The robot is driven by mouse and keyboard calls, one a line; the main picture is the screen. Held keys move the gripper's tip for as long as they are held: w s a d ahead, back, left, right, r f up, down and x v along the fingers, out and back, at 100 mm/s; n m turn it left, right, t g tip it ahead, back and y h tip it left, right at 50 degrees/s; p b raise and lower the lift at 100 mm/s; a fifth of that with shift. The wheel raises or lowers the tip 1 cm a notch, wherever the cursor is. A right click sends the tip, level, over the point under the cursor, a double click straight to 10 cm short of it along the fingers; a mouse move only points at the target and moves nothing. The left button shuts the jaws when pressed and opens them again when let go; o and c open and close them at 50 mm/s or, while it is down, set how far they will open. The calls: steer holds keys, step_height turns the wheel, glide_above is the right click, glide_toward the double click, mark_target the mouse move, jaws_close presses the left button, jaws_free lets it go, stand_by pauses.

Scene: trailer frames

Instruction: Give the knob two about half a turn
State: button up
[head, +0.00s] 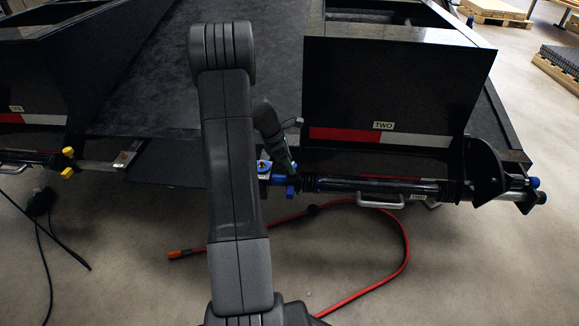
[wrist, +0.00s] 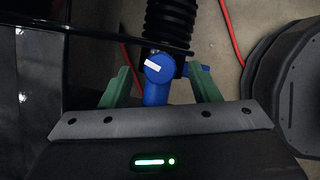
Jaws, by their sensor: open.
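The blue knob (wrist: 158,68) with a white mark on its round face shows in the wrist view at the lower end of a black ribbed boot. My gripper (wrist: 162,76) is open, with one green finger on each side of the knob and a gap visible on both sides. In the head view, blue fittings (head: 291,190) sit at the left end of the black cylinder (head: 370,186), below the panel labelled TWO (head: 383,126). My gripper (head: 284,163) is beside these fittings there, partly hidden by my arm. Which blue part is the knob cannot be told in that view.
A red hose (head: 404,255) curves across the floor below the cylinder. A metal handle (head: 380,201) hangs under it. A second cylinder with yellow knobs (head: 67,171) is at the left. Black cables (head: 45,235) lie on the floor there.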

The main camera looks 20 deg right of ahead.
steer(key=shift+d+f, duration=0.2)
steer(key=shift+f, duration=0.3)
steer(key=c, duration=1)
steer(key=m+p, duration=0.1)
steer(key=p, duration=0.1)
steer(key=shift+r+m+g+p, duration=0.3)
steer(key=shift+m+g, duration=0.1)
steer(key=shift+w+m+p, duration=0.15)
steer(key=shift+m+p, duration=0.6)
steer(key=shift+m, duration=0.15)
steer(key=shift+f+m+g+y, duration=0.3)
steer(key=shift+m+g, duration=0.1)
steer(key=shift+m, duration=0.2)
steer(key=o, duration=1)
